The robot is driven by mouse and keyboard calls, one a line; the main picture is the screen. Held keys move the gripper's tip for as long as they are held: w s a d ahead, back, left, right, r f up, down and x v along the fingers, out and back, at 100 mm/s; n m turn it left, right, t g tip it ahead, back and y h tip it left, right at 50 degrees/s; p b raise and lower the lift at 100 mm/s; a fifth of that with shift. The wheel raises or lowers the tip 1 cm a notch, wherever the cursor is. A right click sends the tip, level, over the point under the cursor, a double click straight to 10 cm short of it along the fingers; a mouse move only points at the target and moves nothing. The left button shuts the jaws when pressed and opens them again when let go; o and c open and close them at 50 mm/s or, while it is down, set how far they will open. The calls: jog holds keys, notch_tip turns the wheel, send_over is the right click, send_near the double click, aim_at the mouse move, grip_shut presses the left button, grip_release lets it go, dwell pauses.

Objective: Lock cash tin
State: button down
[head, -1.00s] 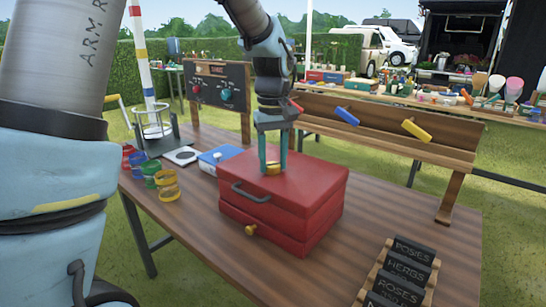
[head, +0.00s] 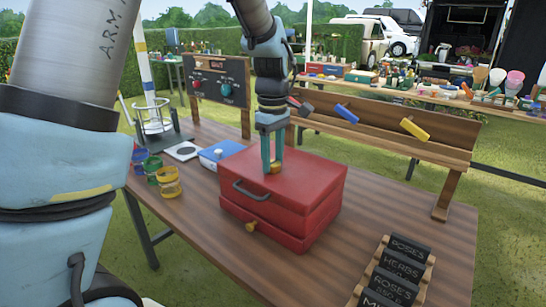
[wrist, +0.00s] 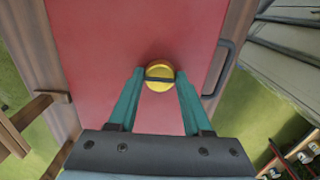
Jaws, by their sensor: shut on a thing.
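The red cash tin (head: 300,180) sits on the wooden table, its lid down, with a dark carry handle (head: 250,190) on its front-left side. A round brass-yellow knob (wrist: 158,73) with a dark bar across it sits on the lid. My gripper (head: 272,167) points straight down over the lid, and its teal fingers are shut on the knob, one fingertip at each side in the wrist view (wrist: 159,80). A second small brass knob (head: 251,226) is low on the tin's front, clear of my gripper.
Blue, green and yellow cups (head: 168,182) stand at the table's left edge. A blue-and-white box (head: 218,153) lies behind the tin. A dial panel (head: 222,82) and a rack with coloured handles (head: 385,130) stand behind. Slate signs (head: 395,270) stand front right. Table right of the tin is clear.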

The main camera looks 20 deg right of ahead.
aim_at(273, 163)
dwell(0.3)
jog(key=shift+c, duration=1.6)
grip_release()
notch_tip(273, 163, up, 11)
jog(key=b, duration=0.1)
jog(key=shift+f, duration=0.1)
jog(key=w+a+f+m, duration=0.1)
jog(key=a+f, duration=0.3)
jog(key=a, duration=0.4)
jog(key=w+a+f+m, duration=0.2)
jog(key=a+f, duration=0.1)
jog(key=a, duration=0.4)
jog(key=s+a+f+m, duration=0.2)
jog(key=s+a+f, duration=0.1)
jog(key=a, duration=0.4)
jog(key=s+a+f+m+t, duration=0.1)
jog(key=s+a+f, duration=0.3)
jog(key=a, duration=0.4)
jog(key=shift+a+f+m+t, duration=0.15)
jog(key=shift+f+m+t, duration=0.15)
jog(key=shift+m, duration=0.2)
